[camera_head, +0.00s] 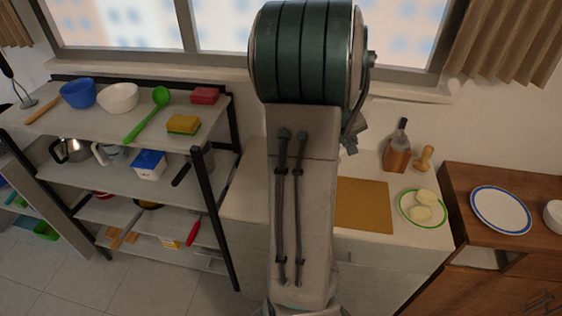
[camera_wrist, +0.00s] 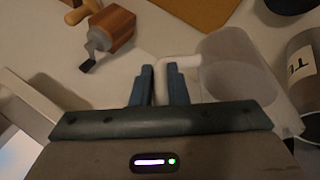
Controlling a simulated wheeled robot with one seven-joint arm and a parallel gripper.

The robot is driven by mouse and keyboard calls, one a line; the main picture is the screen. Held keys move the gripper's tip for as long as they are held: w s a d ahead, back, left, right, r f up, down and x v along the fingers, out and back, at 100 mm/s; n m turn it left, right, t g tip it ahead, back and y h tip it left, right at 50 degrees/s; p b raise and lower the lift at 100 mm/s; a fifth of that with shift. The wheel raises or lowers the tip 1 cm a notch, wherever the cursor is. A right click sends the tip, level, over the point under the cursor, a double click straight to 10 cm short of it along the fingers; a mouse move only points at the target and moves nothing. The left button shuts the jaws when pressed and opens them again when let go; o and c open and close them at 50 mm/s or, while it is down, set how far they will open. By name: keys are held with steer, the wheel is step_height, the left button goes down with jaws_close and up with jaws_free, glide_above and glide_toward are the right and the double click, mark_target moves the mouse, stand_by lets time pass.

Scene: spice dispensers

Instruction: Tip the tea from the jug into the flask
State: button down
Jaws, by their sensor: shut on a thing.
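My gripper (camera_wrist: 159,84) is shut on the pale handle of a see-through jug (camera_wrist: 238,68) in the wrist view. The jug's body lies right of the fingers, over the pale counter. I cannot tell whether tea is in it.
A wooden grinder (camera_wrist: 112,30) stands left of my fingers; it also shows on the counter in the head view (camera_head: 397,156). A brown board (camera_head: 364,204) and a plate with pale food (camera_head: 438,220) lie right of my arm. A crowded shelf rack (camera_head: 205,190) stands left.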

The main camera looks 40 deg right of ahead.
steer(key=shift+w+a+r+g+h+b, duration=0.2)
steer(key=shift+w+a+r+h+b, duration=0.15)
steer(key=shift+r, duration=0.25)
steer(key=shift+w+a+r+g+h+b, duration=0.2)
steer(key=shift+w+a+r+h, duration=0.2)
steer(key=shift+r, duration=0.2)
steer(key=shift+r+n, duration=0.2)
steer(key=shift+n, duration=0.1)
steer(key=shift+w+a+r+g+h, duration=0.2)
steer(key=shift+a+r+g+h, duration=0.1)
steer(key=shift+h, duration=0.05)
steer(key=shift+w+a+r+g+h+b, duration=0.15)
steer(key=shift+r+g+h, duration=0.1)
steer(key=shift+r, duration=0.2)
steer(key=shift+w+a+r+g+h+b, duration=0.15)
steer(key=shift+r+h, duration=0.1)
steer(key=shift+r, duration=0.2)
steer(key=shift+w+a+r+n+g+h, duration=0.25)
steer(key=shift+r+h, duration=0.1)
steer(key=shift+r, duration=0.1)
steer(key=shift+w+a+r+n+g+h, duration=0.1)
steer(key=shift+a+r+n+g+h, duration=0.1)
steer(key=shift+r+h, duration=0.2)
steer(key=shift+r+p, duration=0.1)
steer(key=shift+p, duration=0.2)
steer(key=shift+w+a+r+h, duration=0.2)
steer(key=shift+a+r+h, duration=0.05)
steer(key=shift+r, duration=0.1)
